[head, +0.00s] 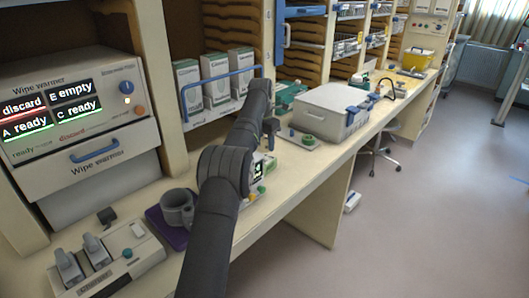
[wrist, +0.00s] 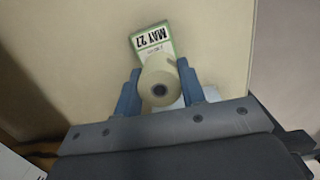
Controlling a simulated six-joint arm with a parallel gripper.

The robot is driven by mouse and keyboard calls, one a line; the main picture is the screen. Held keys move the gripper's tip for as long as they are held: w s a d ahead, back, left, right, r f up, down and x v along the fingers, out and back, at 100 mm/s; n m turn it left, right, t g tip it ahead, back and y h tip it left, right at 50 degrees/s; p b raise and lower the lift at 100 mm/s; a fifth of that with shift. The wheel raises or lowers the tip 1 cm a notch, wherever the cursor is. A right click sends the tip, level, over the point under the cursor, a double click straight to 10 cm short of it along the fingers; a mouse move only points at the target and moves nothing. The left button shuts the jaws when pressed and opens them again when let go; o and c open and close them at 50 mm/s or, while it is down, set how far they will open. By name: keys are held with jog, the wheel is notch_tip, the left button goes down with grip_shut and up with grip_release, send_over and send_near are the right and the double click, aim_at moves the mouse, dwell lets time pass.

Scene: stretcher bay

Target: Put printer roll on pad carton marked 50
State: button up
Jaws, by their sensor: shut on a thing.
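In the wrist view, the pale printer roll (wrist: 161,80), with a dark core hole facing the camera, sits between the two blue fingers of my gripper (wrist: 157,72). The fingers are shut on it. In the head view my gripper (head: 270,130) is partly seen past the arm, over the counter; the roll cannot be made out there. I cannot make out a pad carton marked 50 in either view.
The counter (head: 300,165) also holds a grey lidded case (head: 325,108), a grey mug (head: 177,208) and the wipe warmer (head: 80,105). Boxes (head: 216,85) stand on the shelf behind.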

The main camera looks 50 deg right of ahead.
aim_at(264, 151)
jog(key=shift+w+f, duration=0.35)
jog(key=shift+f, duration=1.85)
jog(key=shift+f, duration=0.15)
jog(key=o, duration=1)
jog(key=r, duration=0.4)
jog(key=a+r, duration=0.1)
jog(key=r, duration=0.7)
jog(key=shift+a+r, duration=0.1)
jog(key=shift+a, duration=0.25)
